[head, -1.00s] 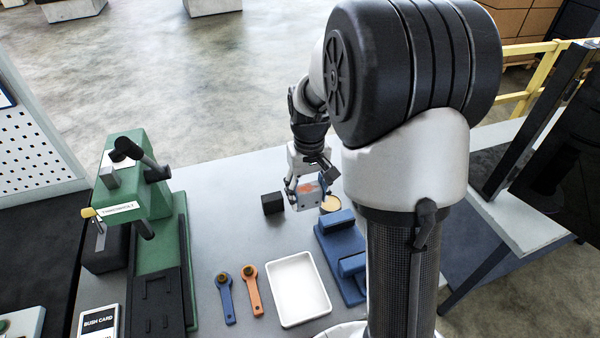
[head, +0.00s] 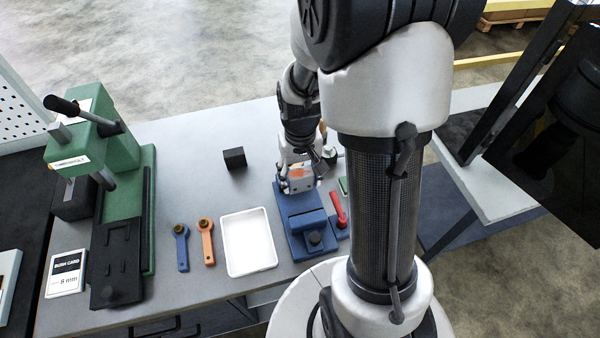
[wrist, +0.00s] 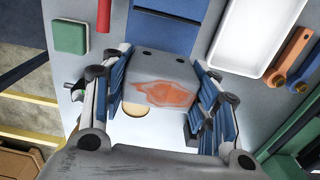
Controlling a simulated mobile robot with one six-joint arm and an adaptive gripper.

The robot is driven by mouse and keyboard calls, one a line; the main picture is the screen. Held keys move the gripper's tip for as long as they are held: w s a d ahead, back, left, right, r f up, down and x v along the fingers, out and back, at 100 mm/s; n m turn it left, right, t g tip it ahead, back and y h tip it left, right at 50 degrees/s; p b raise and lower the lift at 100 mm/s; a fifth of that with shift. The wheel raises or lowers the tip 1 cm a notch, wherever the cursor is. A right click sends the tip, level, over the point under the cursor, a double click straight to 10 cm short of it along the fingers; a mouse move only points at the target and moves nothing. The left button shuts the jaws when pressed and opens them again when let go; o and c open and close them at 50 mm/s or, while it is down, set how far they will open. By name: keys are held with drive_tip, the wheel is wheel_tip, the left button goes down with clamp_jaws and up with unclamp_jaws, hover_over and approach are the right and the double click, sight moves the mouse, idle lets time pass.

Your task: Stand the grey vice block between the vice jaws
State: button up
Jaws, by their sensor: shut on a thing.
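My gripper (head: 298,172) is shut on the grey vice block (head: 300,184), a pale grey piece with an orange patch on its face. In the wrist view the grey vice block (wrist: 160,72) sits between the two blue-padded fingers, and two dark holes show near its far edge. The blue vice (head: 304,222) stands on the bench. In the head view the block appears at the vice's far end; the wrist view shows the vice (wrist: 165,35) just beyond the block. I cannot tell how high the block is or whether it touches the vice. My gripper partly hides that end.
A white tray (head: 248,242) lies left of the vice, with orange (head: 206,240) and blue (head: 182,248) tools beyond it. A red handle (head: 338,208) is close on the right. A black cube (head: 234,158) and green press (head: 130,165) stand farther left. A green block (wrist: 70,38) lies nearby.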

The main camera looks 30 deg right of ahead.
drive_tip(key=shift+f+b, duration=3.3)
drive_tip(key=shift+f, duration=1.05)
drive_tip(key=shift+f, duration=0.25)
drive_tip(key=o, duration=1.5)
